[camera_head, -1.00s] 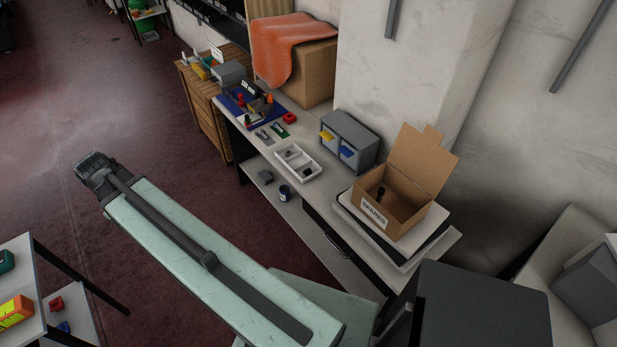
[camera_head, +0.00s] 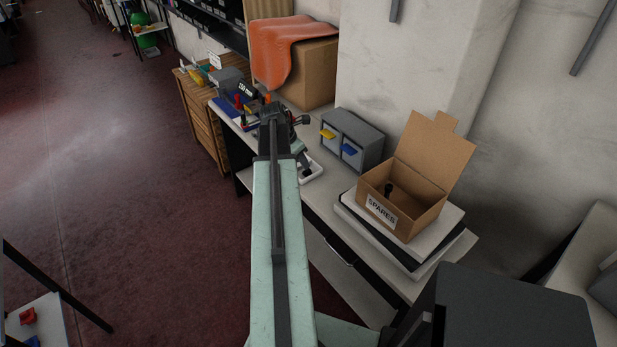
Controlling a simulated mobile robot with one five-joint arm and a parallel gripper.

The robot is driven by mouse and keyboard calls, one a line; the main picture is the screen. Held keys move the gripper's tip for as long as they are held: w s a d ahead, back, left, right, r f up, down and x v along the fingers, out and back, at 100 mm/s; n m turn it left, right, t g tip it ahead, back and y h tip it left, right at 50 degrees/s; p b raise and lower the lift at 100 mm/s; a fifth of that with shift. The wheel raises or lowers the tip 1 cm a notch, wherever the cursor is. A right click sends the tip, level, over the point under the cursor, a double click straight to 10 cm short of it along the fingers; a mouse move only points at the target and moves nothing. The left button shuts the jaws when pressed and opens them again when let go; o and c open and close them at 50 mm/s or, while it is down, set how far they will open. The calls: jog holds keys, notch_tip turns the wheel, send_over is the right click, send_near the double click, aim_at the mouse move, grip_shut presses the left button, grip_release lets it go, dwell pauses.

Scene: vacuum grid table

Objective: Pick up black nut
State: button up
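I cannot make out the black nut for certain. The white tray (camera_head: 317,170) on the workbench is mostly hidden behind my arm; only its right end shows. A small dark shape lies at that end, and I cannot tell whether it is a nut or part of my gripper. My arm reaches up the middle of the view, with its dark elbow joint over the bench and a pale green link slanting down behind it toward the tray. My gripper's fingers cannot be made out there.
An open cardboard box (camera_head: 405,213) labelled SPARES sits on stacked boards nearer me. A larger box (camera_head: 314,78) under an orange cloth (camera_head: 287,52) stands at the back.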

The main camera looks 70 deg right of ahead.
aim_at(307, 171)
jog(key=b+x, duration=0.1)
jog(key=x, duration=0.1)
jog(key=b+x, duration=0.3)
jog(key=b, duration=0.1)
jog(key=shift+a+f, duration=0.15)
jog(key=shift+f, duration=0.35)
jog(key=shift+r, duration=0.2)
grip_shut()
